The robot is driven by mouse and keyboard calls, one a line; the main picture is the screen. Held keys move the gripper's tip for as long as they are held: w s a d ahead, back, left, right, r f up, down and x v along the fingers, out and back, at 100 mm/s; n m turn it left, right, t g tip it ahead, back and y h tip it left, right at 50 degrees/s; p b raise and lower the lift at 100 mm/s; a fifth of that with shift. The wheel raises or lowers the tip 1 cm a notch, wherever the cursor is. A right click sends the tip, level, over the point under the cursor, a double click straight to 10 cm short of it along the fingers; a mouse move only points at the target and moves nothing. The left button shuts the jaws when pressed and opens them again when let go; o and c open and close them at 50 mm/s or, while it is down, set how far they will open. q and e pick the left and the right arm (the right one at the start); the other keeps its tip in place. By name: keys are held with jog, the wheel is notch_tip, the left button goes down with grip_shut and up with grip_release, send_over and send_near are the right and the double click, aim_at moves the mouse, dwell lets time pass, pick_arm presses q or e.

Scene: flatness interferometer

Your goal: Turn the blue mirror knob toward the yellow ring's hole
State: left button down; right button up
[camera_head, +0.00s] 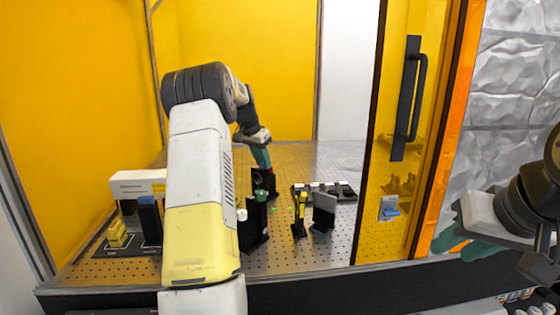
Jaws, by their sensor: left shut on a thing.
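My left gripper (262,158) reaches down with teal fingers to the top of a black mirror mount (264,181) at the middle of the perforated plate. It is shut at the mount's top, where the knob would be; the blue knob itself is hidden by the fingers. A small yellow piece on a black post (301,204), likely the yellow ring, stands to the right and nearer; its hole is too small to make out. Small green spots show between the mounts.
A dark plate on a stand (323,212) is beside the yellow piece. A black rack (325,190) lies behind. A white-topped instrument (136,184) and yellow blocks (117,233) are at left. A door with a black handle (409,98) stands at right. The plate's back right is clear.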

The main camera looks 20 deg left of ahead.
pick_arm(q)
jog(key=m+h, duration=0.1)
jog(key=m, duration=0.2)
jog(key=shift+a+m+g, duration=0.15)
jog(key=shift+m+g, duration=0.15)
jog(key=shift+w+m+g+h, duration=0.1)
jog(key=shift+m+g+h, duration=0.5)
jog(key=shift+m, duration=1.4)
jog(key=c, duration=1.2)
grip_release()
jog(key=shift+v, duration=3.85)
jog(key=shift+a, duration=0.15)
